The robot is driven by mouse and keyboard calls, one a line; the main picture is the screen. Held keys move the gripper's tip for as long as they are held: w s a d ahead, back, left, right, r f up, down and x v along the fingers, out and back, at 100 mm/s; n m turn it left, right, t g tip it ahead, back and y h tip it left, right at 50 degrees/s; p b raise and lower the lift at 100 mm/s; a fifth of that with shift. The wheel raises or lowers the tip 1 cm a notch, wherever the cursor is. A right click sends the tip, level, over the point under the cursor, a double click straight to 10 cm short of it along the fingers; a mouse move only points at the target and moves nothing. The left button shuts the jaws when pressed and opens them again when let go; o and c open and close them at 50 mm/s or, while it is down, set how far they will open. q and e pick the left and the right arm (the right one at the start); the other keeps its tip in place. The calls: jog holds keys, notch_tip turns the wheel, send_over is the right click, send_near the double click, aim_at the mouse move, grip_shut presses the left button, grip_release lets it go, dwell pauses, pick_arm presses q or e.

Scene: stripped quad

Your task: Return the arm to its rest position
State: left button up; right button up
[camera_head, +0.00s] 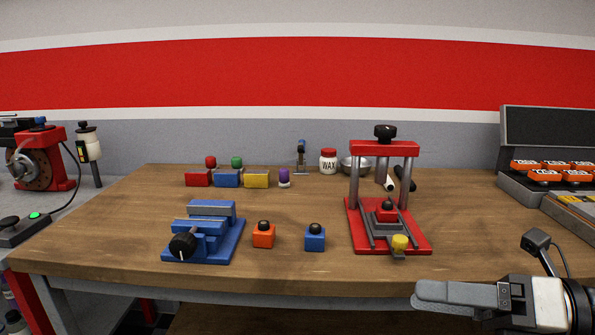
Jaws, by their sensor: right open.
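My right gripper (430,297) reaches in from the lower right, in front of the wooden workbench's (130,240) front edge. Its grey fingers point left, and they are open with nothing seen between them. It is apart from the objects on the bench. My left gripper and arm are not in view.
A red press (385,148) with a yellow knob stands nearest the gripper. A blue vise (212,228), an orange block (263,237) and a blue block (315,240) stand to its left. A dark case (545,140) with orange items is at right. The bench's front left is bare.

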jog(key=w+d+f+m+t+h+p, duration=0.15)
jog(key=f+m+t+h, duration=0.4)
jog(key=m, duration=0.85)
jog(key=w+d+f+m+t+h, duration=0.2)
jog(key=f+m+t+h, duration=0.35)
jog(key=m, duration=0.85)
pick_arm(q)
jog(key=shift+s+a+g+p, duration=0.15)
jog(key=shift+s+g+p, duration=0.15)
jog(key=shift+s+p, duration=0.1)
pick_arm(e)
jog(key=s+a+f+m+g, duration=0.2)
jog(key=s+f+m, duration=0.1)
jog(key=f, duration=0.3)
jog(key=s+a+f+m+g+h, duration=0.1)
jog(key=s+a+f+m+g, duration=0.1)
jog(key=f, duration=0.4)
jog(key=s+a+f+m+g, duration=0.1)
jog(key=s+f+m+g, duration=0.1)
jog(key=s+f+m, duration=0.3)
jog(key=shift+s+a+f+h, duration=0.3)
jog(key=shift+a+f, duration=0.1)
jog(key=shift+f, duration=0.5)
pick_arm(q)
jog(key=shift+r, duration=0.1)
